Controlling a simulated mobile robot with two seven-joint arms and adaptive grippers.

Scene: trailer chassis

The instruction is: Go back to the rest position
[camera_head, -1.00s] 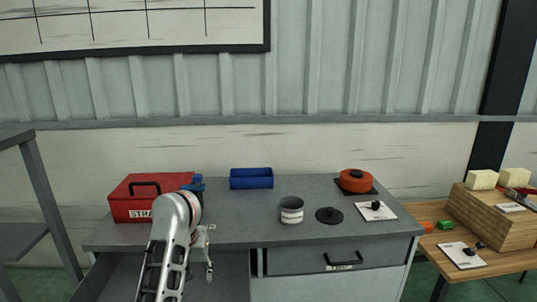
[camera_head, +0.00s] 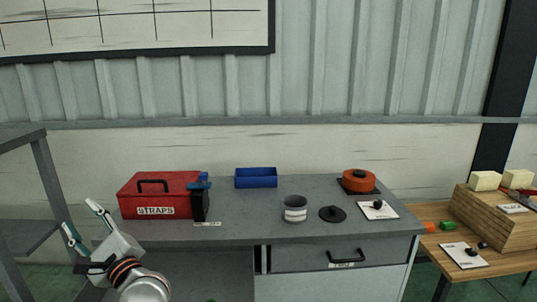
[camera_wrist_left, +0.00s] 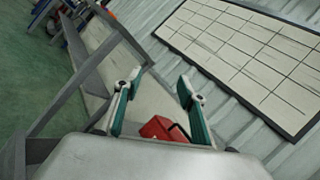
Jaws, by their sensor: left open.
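My left gripper (camera_head: 84,222) is at the lower left of the head view, in front of the left end of the grey workbench (camera_head: 230,232). Its two fingers are spread and point up and to the left, with nothing between them. In the left wrist view the open fingers (camera_wrist_left: 158,92) frame empty space, with the red toolbox (camera_wrist_left: 165,130) beyond them. My right gripper is not in the frames.
On the bench stand a red box labelled STRAPS (camera_head: 160,195), a blue bin (camera_head: 256,178), a grey cup (camera_head: 294,209), a black lid (camera_head: 332,213) and an orange pot (camera_head: 358,180). A grey metal frame (camera_head: 48,180) stands close at left.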

